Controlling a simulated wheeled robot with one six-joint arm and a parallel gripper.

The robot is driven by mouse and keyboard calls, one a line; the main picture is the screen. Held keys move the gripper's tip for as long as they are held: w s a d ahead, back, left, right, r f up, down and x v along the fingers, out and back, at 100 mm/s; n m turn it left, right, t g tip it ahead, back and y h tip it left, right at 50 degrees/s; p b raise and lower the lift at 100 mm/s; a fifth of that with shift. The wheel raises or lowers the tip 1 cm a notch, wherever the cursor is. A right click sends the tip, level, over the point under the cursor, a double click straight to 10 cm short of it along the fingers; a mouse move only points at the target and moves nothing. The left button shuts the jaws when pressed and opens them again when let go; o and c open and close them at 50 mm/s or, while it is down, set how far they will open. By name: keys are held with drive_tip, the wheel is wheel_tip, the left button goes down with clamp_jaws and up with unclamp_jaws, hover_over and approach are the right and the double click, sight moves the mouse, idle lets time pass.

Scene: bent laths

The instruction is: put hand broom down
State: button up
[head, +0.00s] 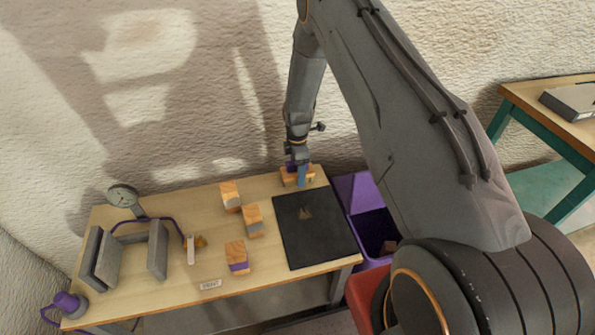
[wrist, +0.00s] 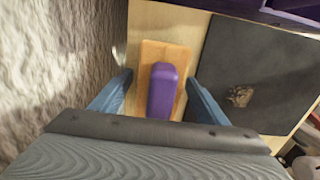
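The hand broom (wrist: 164,88) has an orange wooden base and a purple handle. In the wrist view it lies between my gripper's fingers, with the handle upward. In the head view the broom (head: 288,178) rests at the back right of the workbench (head: 170,281), behind the dark mat (head: 313,241). My gripper (wrist: 158,80) has its two blue fingers apart, one on each side of the broom, with gaps beside the purple handle. In the head view my gripper (head: 301,176) points down over the broom and partly hides it.
Several wooden blocks (head: 252,219) stand in the middle of the bench. A dial gauge (head: 123,196) and grey upright plates (head: 158,249) are at the left. Small debris (head: 306,214) lies on the mat. A purple bin (head: 368,222) adjoins the right end.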

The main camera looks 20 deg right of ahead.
drive_tip(key=shift+r, duration=0.1)
wheel_tip(320, 180, up, 12)
drive_tip(key=b, duration=0.3)
drive_tip(key=s+r+m, duration=0.5)
drive_tip(key=s+m, duration=0.1)
drive_tip(key=s, duration=0.3)
drive_tip(key=s+r+m, duration=0.5)
drive_tip(key=s+m, duration=0.1)
drive_tip(key=s, duration=0.4)
drive_tip(key=s+r+m, duration=0.5)
drive_tip(key=s+m, duration=0.1)
drive_tip(key=s, duration=0.4)
drive_tip(key=shift+r+t, duration=0.4)
drive_tip(key=shift+c, duration=0.4)
